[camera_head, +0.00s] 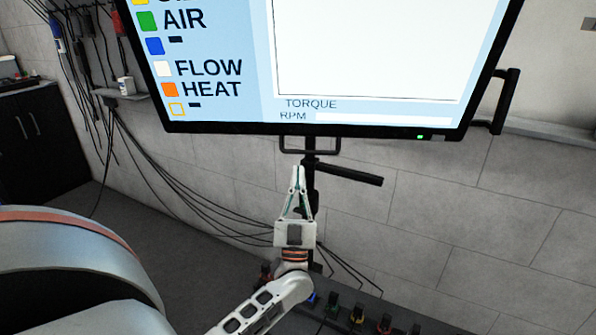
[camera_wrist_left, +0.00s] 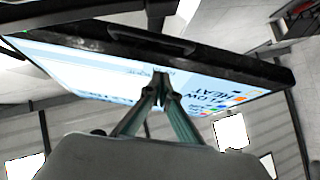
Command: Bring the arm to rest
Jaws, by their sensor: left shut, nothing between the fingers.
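My left gripper (camera_head: 298,172) is shut and empty. In the head view it points up, just below the lower edge of a large monitor (camera_head: 225,127), in front of the monitor's dark stand. The left wrist view shows its closed fingers (camera_wrist_left: 161,80) at the middle, with the monitor's underside and lit screen (camera_wrist_left: 100,70) beyond them. The white left arm (camera_head: 262,305) comes up from the bottom of the head view. My right gripper does not show.
A row of coloured connectors (camera_head: 357,315) sits low behind the arm. Black cables (camera_head: 175,195) hang along the grey block wall. A large silver rounded body (camera_head: 75,270) fills the lower left. A dark cabinet (camera_head: 40,140) stands at the far left.

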